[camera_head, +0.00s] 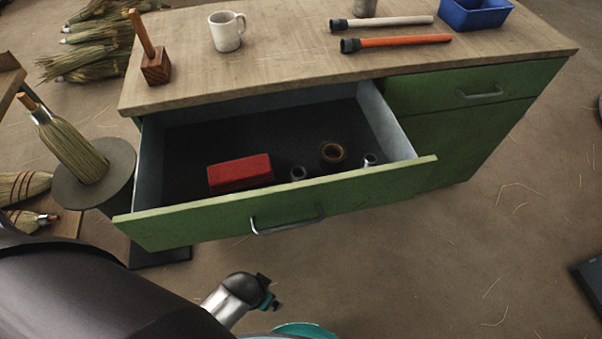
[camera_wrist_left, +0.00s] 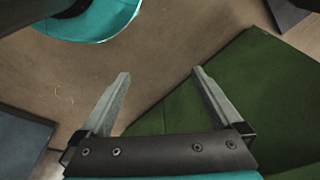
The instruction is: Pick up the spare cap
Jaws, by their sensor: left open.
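The green drawer (camera_head: 285,203) stands open in the head view. Inside it lie a small grey cap-like piece (camera_head: 298,173) and a small light metallic piece (camera_head: 370,160); I cannot tell for sure which, if either, is the spare cap. My left gripper shows in the left wrist view (camera_wrist_left: 161,73), open and empty, with bare floor and a green cabinet surface beyond its fingers. In the head view only part of my left wrist shows, in front of and below the drawer front, outside the drawer. My right gripper is not in view.
The drawer also holds a red block (camera_head: 240,173) and a brown ring (camera_head: 333,153). On the worktop (camera_head: 290,65) are a mug (camera_head: 227,31), a wooden peg block (camera_head: 155,66), an orange tube (camera_head: 405,40), a pale tube (camera_head: 390,21) and a blue bin (camera_head: 474,15).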

